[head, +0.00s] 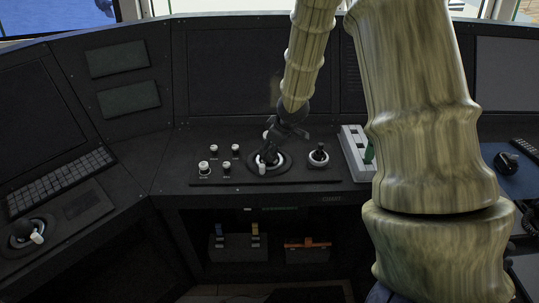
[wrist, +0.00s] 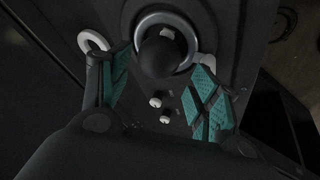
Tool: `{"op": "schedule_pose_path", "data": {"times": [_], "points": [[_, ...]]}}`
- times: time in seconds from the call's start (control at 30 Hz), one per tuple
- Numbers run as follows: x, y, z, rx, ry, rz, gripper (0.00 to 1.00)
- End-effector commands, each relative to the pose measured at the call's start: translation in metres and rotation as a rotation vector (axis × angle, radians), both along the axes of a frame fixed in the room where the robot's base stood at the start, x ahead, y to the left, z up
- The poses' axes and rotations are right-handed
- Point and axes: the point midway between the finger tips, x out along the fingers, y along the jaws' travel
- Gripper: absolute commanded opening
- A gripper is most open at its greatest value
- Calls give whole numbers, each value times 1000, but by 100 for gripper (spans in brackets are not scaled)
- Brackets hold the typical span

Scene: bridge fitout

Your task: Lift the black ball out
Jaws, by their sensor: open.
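The black ball (wrist: 162,58) sits in a pale ring mount (wrist: 150,19) on the dark console, near the top middle of the wrist view. In the head view the ball (head: 267,157) is partly hidden behind my gripper (head: 276,138), which hangs just above the mount. My gripper (wrist: 161,72) is open, with teal pads on both fingers. The ball appears between the fingers toward the tips, with space on both sides. I cannot tell how far above it the fingers are.
Several white-topped knobs (head: 204,167) stand left of the ball. A small black joystick (head: 318,155) stands close on the right, beside a white lever unit (head: 356,150). An upright screen panel (head: 230,72) rises behind. A shelf (head: 270,267) below holds small items.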

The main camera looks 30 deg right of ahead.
Motion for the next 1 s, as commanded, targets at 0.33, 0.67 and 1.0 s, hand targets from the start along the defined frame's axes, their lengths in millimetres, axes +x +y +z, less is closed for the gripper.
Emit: {"op": "schedule_pose_path", "data": {"times": [0.33,0.67,1.0], "points": [[11,-4,-27,-2,3,2,62],[19,-4,-44,0,1,0,62],[20,-4,-45,0,0,1,44]]}}
